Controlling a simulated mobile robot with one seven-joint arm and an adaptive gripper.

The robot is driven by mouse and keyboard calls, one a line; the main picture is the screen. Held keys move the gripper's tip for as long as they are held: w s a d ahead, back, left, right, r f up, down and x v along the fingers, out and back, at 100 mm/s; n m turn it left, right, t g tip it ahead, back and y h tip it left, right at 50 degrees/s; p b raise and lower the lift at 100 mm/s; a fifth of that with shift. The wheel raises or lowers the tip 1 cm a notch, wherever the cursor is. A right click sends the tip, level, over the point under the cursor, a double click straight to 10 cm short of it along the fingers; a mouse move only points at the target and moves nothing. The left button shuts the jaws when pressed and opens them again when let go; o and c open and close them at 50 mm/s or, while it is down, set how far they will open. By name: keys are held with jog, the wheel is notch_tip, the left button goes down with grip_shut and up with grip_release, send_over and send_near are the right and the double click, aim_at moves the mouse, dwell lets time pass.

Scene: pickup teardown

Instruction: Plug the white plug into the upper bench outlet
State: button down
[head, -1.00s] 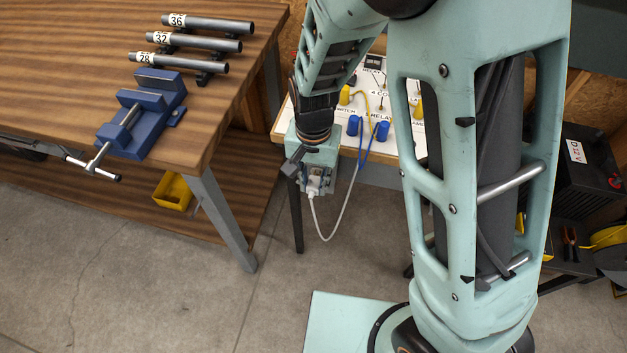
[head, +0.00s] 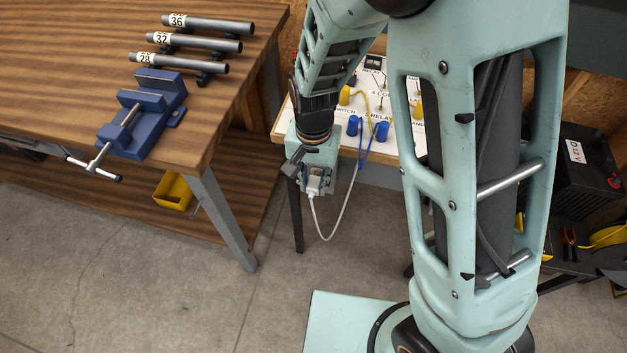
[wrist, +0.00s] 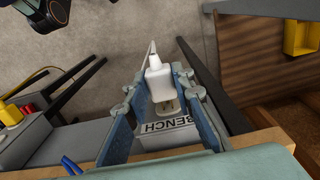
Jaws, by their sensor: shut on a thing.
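My gripper (wrist: 160,84) is shut on the white plug (wrist: 157,78), with one finger on each side of it. In the head view my gripper (head: 313,178) is low at the front edge of the small bench, and the plug (head: 313,184) shows between its fingers. A white cord (head: 341,216) hangs from the plug in a loop. In the wrist view a beige outlet face (wrist: 167,107) shows right by the plug, above a plate lettered BENCH (wrist: 168,126). The prongs are hidden, so I cannot tell whether they are in an outlet.
A panel (head: 382,100) with blue and yellow plugs and leads lies on the small bench. A wooden workbench (head: 60,60) with a blue vise (head: 140,115) stands to the left, above a yellow bin (head: 173,191). Open floor (head: 120,270) lies in front.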

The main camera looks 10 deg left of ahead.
aim_at(315, 178)
jog(key=shift+w, duration=0.8)
jog(key=c, duration=1.6)
grip_release()
jog(key=shift+d, duration=0.1)
notch_tip(315, 178, up, 12)
jog(key=shift+r, duration=0.1)
